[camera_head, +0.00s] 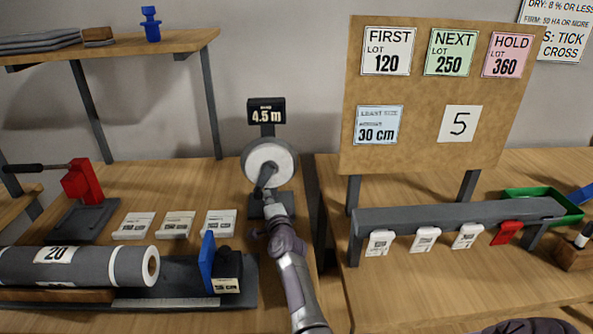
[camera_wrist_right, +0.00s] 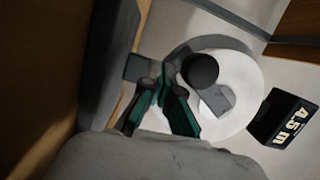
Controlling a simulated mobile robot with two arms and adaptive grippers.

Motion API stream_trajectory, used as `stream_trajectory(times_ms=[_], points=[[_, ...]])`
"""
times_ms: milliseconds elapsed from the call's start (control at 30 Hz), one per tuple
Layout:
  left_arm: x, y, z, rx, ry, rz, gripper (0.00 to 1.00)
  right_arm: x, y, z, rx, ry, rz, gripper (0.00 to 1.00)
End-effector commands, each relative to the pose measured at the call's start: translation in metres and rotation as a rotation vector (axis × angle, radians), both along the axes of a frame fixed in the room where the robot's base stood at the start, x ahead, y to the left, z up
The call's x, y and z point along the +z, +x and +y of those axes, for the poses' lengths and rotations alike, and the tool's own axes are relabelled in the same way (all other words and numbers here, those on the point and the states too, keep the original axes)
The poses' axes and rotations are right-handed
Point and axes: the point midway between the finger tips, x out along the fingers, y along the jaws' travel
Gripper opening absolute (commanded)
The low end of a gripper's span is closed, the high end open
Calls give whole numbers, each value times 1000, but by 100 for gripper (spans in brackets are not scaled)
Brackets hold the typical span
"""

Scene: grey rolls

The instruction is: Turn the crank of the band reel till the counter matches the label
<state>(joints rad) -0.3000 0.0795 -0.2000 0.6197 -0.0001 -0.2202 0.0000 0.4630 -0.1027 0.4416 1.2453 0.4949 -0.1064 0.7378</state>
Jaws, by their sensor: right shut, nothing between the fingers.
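The band reel (camera_head: 284,160) stands at the back of the left bench, with a white band roll on a dark stand. Its counter (camera_head: 266,112) reads 4.5 m; the counter also shows in the right wrist view (camera_wrist_right: 288,118). The crank (camera_head: 264,177) is on the reel's front; in the right wrist view its round dark knob (camera_wrist_right: 200,70) stands before the white roll. My right gripper (camera_head: 268,198) is just in front of the reel, shut and empty, its green-sided fingers (camera_wrist_right: 162,98) close beside the knob. I cannot tell if they touch. My left gripper is not in view.
A grey roll (camera_head: 80,266) lies on a cutting rest with a blue stop (camera_head: 207,262) at front left. Several cards lie behind it. A red clamp-like tool (camera_head: 83,182) stands left. The board (camera_head: 430,95) right carries lot labels, "30 cm" and "5". Tags hang on a rail (camera_head: 455,213).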

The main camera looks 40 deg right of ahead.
Motion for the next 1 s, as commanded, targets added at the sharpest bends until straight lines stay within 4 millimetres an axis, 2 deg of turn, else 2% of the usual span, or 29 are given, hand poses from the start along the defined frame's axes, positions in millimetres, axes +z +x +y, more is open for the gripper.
stream_trajectory(times_ms=[400, 1000], points=[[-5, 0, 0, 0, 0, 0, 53, 3, 7, 11, 1, 85, -52, 0], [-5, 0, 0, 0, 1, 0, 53, 5, 8, 12, 0, 113, -70, 0]])
